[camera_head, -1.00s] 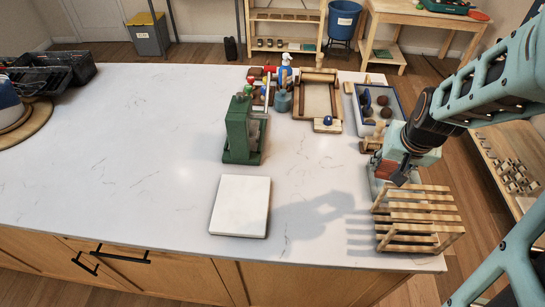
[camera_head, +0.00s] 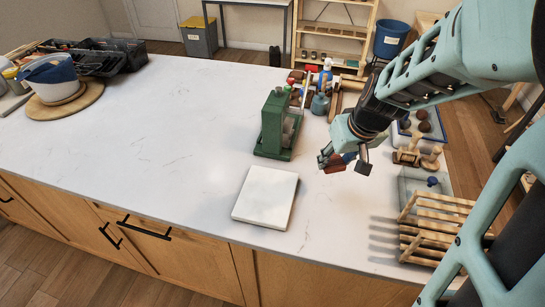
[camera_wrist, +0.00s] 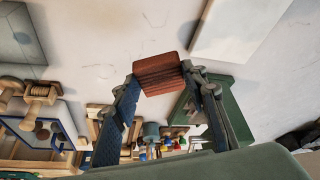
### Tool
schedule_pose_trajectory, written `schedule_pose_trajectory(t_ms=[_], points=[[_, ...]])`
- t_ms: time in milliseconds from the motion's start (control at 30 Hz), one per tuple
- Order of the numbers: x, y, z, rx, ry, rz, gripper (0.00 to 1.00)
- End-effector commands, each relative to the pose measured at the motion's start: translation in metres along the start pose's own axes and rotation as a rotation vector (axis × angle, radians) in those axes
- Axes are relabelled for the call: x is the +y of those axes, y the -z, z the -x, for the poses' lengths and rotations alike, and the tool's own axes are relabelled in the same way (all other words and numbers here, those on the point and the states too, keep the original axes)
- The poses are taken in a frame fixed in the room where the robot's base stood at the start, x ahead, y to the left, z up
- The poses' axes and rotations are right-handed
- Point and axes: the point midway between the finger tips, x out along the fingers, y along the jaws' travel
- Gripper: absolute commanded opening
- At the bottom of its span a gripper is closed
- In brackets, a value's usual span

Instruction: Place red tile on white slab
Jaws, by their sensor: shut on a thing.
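The red tile (camera_wrist: 158,73) is held between the two fingers of my gripper (camera_wrist: 160,80) in the wrist view. In the head view the red tile (camera_head: 336,164) shows partly at the tips of my gripper (camera_head: 345,164), above the counter. The white slab (camera_head: 266,197) lies flat near the counter's front edge, to the left of my gripper and nearer the front. The white slab also shows in the wrist view (camera_wrist: 235,28), at the upper right, apart from the tile.
A green press-like tool (camera_head: 275,126) stands just behind the slab. A wooden slatted rack (camera_head: 430,230) is at the right front. Tools and bottles (camera_head: 318,85) crowd the back right. The counter left of the slab is clear.

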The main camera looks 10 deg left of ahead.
Motion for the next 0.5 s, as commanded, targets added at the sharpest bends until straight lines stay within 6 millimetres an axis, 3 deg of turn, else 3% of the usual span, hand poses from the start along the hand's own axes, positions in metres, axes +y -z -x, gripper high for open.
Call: schedule_pose_trajectory(t_ms=[33, 267, 500], points=[[-0.008, 0.002, -0.010, 0.003, 0.023, 0.054, 0.14], [-0.061, 0.016, -0.027, 0.003, 0.168, 0.403, 0.14], [-0.124, 0.028, -0.027, 0.003, 0.329, 0.795, 0.14]])
